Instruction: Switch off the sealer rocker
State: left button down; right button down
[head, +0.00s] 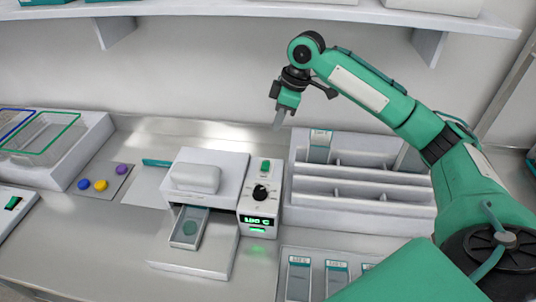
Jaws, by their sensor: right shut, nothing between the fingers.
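The sealer (205,255) is a white machine in the middle of the bench. Its control box (247,206) stands at its right side, with a green rocker (265,167) near the top, a black dial (260,192) and a lit green display (258,221) reading a temperature. The rocker's tilt is too small to tell. My right gripper (279,120) is shut and empty, pointing down, above and behind the rocker and apart from it. My left gripper is not in view.
A white divided rack (360,215) stands right of the control box. Teal-topped pouches (335,275) lie in front. A tray holds a pouch in the sealer. Coloured pucks (100,185), clear bins (45,135) and another green rocker (13,203) are at left. A shelf (270,8) runs above.

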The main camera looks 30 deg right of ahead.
jog(key=p, duration=0.5)
send_near(263, 168)
jog(key=x, duration=0.5)
jog(key=shift+w+a, duration=0.1)
jog(key=shift+w, duration=0.05)
jog(key=shift+f, duration=0.75)
jog(key=shift+a, duration=0.1)
